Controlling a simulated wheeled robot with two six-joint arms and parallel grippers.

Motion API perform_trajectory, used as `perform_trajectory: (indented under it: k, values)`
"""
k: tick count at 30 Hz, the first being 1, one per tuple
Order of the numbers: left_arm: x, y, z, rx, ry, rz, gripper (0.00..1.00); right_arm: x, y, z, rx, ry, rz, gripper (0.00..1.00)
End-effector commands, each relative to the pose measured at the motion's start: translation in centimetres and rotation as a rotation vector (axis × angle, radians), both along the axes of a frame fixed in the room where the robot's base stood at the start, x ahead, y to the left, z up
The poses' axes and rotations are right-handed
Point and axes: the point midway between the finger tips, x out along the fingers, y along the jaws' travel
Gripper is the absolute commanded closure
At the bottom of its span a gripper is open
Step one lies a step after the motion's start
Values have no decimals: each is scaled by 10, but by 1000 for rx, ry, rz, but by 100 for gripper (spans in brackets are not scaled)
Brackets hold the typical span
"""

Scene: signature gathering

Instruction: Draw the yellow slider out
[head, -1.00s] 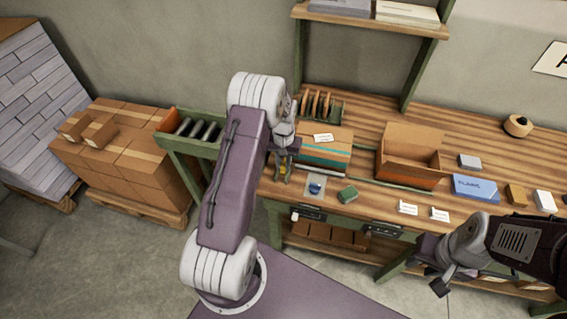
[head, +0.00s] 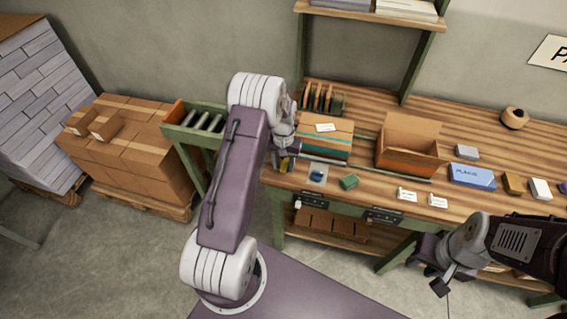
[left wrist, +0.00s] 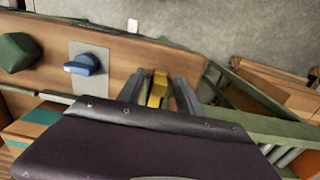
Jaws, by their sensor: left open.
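The yellow slider (left wrist: 158,88) shows in the left wrist view at the bench edge, between the two fingers of my left gripper (left wrist: 158,90). The fingers stand open on either side of it; contact cannot be made out. In the head view the slider (head: 284,163) is a small yellow patch below my left gripper (head: 287,160), at the bench's left front corner. My right gripper (head: 440,278) is in front of the bench at the lower right, away from the slider, and its jaws are too unclear to read.
A blue knob on a grey plate (head: 317,174) and a green block (head: 349,182) lie just right of the slider. A teal-striped carton (head: 325,150) and an open carton (head: 408,160) stand behind. A roller conveyor (head: 203,120) adjoins the bench's left end.

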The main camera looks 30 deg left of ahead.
Motion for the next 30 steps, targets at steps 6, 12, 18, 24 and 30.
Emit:
perform_trajectory:
  k: [6,12,18,24,30]
  values:
    - [2,1,1,1,-6,0,58,0,0,0,0,0,0,67]
    - [3,1,24,3,-11,0,58,0,0,-3,0,0,0,67]
    - [2,1,69,2,-10,0,58,0,0,-7,0,0,0,67]
    - [1,1,90,0,-6,0,58,0,0,-8,0,0,0,67]
    - [1,1,92,0,-5,0,58,0,0,-8,0,0,0,67]
